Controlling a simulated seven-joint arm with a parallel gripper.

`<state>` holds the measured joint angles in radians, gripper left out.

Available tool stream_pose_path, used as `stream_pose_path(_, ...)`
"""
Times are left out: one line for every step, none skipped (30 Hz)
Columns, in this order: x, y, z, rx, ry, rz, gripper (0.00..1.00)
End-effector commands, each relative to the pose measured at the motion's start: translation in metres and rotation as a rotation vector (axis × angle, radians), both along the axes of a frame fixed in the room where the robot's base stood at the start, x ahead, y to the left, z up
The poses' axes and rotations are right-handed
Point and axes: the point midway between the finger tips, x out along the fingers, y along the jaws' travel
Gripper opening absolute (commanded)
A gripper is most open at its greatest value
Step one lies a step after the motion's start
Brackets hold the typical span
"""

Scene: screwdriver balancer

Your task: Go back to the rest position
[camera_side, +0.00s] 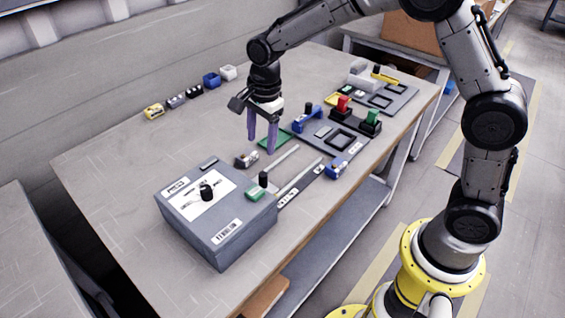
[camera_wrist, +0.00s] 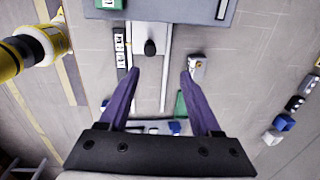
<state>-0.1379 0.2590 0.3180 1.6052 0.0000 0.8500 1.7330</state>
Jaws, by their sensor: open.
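My gripper (camera_side: 262,136) has two purple fingers and hangs above the table (camera_side: 115,165), pointing down. In the wrist view my gripper (camera_wrist: 160,78) shows its fingers spread apart with nothing between them. In the side view the fingers hang close to a small grey block with a dark top (camera_side: 246,159) and a green plate (camera_side: 276,139). Whether a fingertip touches anything there I cannot tell, but the gripper holds nothing.
A grey box (camera_side: 228,225) with a black knob (camera_side: 207,191) stands at the table's near end. Several small coloured blocks (camera_side: 211,80) sit along the back left. The left table area is clear.

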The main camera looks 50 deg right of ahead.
Motion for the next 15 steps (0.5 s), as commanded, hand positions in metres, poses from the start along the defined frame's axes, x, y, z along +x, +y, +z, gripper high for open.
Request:
stream_pose_path(-0.005,-0.006,0.027,0.007,-0.050,-0.011,0.65)
stream_pose_path(-0.010,-0.009,0.041,0.010,-0.075,-0.016,0.65)
stream_pose_path(-0.018,-0.014,0.060,0.012,-0.109,-0.012,0.65)
stream_pose_path(-0.026,-0.017,0.073,0.011,-0.132,-0.001,0.65)
stream_pose_path(-0.034,-0.020,0.085,0.008,-0.155,0.016,0.65)
stream_pose_path(-0.046,-0.025,0.100,0.003,-0.184,0.045,0.65)
stream_pose_path(-0.055,-0.028,0.110,-0.004,-0.204,0.071,0.65)
stream_pose_path(-0.065,-0.031,0.119,-0.010,-0.225,0.100,0.65)
stream_pose_path(-0.079,-0.035,0.130,-0.023,-0.251,0.144,0.65)
stream_pose_path(-0.090,-0.038,0.138,-0.034,-0.270,0.180,0.65)
stream_pose_path(-0.102,-0.041,0.145,-0.047,-0.290,0.219,0.65)
stream_pose_path(-0.117,-0.044,0.152,-0.067,-0.313,0.273,0.65)
stream_pose_path(-0.129,-0.046,0.157,-0.083,-0.330,0.318,0.65)
stream_pose_path(-0.141,-0.049,0.161,-0.101,-0.346,0.365,0.65)
stream_pose_path(-0.157,-0.051,0.165,-0.127,-0.366,0.432,0.65)
